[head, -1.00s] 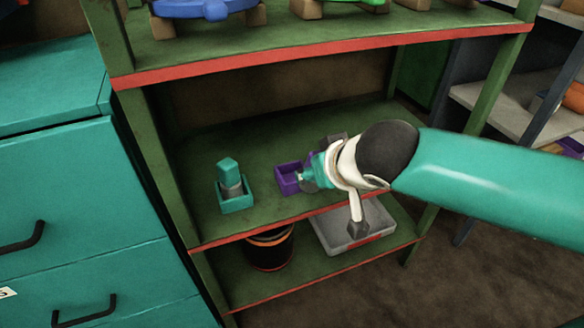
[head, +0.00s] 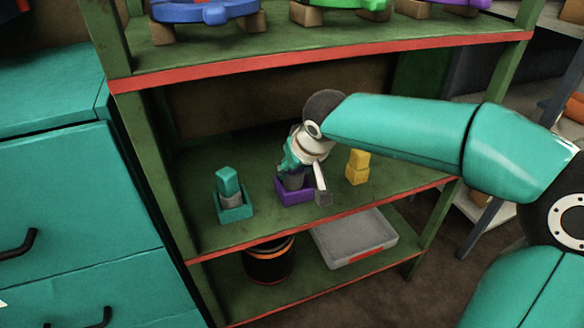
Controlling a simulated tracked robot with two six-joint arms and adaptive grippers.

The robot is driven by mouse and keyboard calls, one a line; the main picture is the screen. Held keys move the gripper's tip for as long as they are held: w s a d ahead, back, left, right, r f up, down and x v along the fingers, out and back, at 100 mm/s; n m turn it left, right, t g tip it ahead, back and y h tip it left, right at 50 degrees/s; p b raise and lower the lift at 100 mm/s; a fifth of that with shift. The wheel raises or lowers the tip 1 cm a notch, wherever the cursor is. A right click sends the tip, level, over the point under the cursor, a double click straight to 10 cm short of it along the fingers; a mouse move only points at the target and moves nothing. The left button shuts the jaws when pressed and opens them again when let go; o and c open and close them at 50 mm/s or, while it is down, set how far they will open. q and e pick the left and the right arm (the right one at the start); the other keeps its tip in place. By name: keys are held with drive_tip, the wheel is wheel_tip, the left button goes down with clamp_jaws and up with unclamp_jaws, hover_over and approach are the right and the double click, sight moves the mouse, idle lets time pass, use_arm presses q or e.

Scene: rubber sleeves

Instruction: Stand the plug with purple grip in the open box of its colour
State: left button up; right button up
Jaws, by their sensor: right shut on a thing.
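The open purple box (head: 293,197) stands on the middle shelf of the green rack. My right gripper (head: 301,182) reaches down over it from above and is shut on a plug. The plug's grey cylindrical part (head: 295,182) shows between the fingers, at or just inside the box opening. I cannot tell whether it touches the box floor. The plug's purple grip is hidden by my gripper. One finger hangs beside the right side of the box. My left gripper is out of view.
A teal plug (head: 228,182) stands in a teal box (head: 235,211) to the left. The upper shelf (head: 320,55) hangs above my arm. A grey tray (head: 350,240) and black pot (head: 268,262) are below.

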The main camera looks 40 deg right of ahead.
drive_tip(key=shift+w+r+g, duration=0.1)
drive_tip(key=shift+w+g, duration=0.4)
drive_tip(key=shift+g, duration=0.4)
drive_tip(key=shift+s+f+b, duration=0.1)
drive_tip(key=shift+f+b, duration=0.35)
drive_tip(key=shift+f, duration=0.5)
drive_tip(key=shift+r, duration=0.1)
drive_tip(key=o, duration=0.9)
drive_tip(key=shift+f, duration=0.2)
drive_tip(key=o, duration=0.4)
drive_tip(key=shift+o, duration=0.2)
drive_tip(key=shift+r, duration=0.15)
